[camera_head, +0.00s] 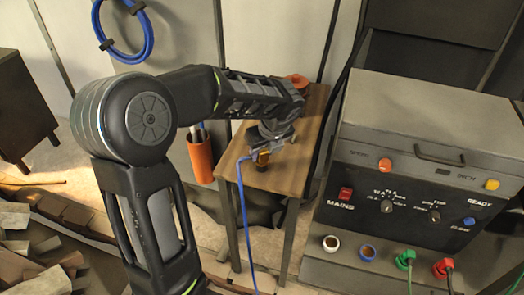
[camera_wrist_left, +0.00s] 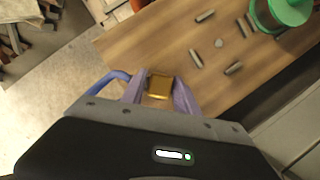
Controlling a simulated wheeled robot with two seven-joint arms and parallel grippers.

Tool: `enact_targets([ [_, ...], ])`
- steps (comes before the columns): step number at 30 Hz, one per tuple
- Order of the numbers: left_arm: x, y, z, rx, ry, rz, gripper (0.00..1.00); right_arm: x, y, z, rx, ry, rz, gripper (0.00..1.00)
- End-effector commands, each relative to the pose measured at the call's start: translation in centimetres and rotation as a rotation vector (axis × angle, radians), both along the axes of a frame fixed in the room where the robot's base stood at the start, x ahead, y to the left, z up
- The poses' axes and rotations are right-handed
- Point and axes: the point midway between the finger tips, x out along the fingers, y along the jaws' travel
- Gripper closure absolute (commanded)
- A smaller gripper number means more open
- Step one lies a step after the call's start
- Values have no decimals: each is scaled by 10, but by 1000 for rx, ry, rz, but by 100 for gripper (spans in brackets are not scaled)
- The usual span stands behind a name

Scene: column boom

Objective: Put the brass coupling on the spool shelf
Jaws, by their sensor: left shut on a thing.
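The brass coupling (camera_head: 262,158) is between the fingers of my left gripper (camera_head: 261,153), over the wooden spool shelf (camera_head: 285,178). In the left wrist view the coupling (camera_wrist_left: 160,86) shows as a gold block between the two purple-grey fingers of my left gripper (camera_wrist_left: 159,94), which is shut on it. A blue cable (camera_head: 242,205) hangs down from beside the coupling over the shelf's left edge. The wooden shelf top (camera_wrist_left: 145,45) lies beneath. I cannot tell whether the coupling touches the wood. My right gripper is not in view.
A green spool (camera_wrist_left: 283,12) and several small grey pins (camera_wrist_left: 205,15) lie on the shelf. An orange holder (camera_head: 200,160) hangs at its left side. A grey control console (camera_head: 420,150) with knobs and sockets stands to the right. Bare wood shows near the shelf's front.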

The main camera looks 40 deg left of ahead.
Motion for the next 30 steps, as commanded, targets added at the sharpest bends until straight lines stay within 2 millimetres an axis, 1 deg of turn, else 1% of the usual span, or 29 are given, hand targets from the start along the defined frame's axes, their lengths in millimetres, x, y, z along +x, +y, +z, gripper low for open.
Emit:
enact_targets([
  [3,0,0,-4,0,0,0,100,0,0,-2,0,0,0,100],
  [4,0,0,-3,0,0,0,62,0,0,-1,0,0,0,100],
  [11,0,0,-3,0,0,0,43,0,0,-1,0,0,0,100],
  [19,0,0,-2,0,0,0,42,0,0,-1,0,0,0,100],
  [23,0,-1,3,0,-1,0,42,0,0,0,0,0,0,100],
  [26,-1,-5,13,0,-2,-1,42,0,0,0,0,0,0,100],
  [30,-5,-14,36,0,-4,-2,42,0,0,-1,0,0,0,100],
])
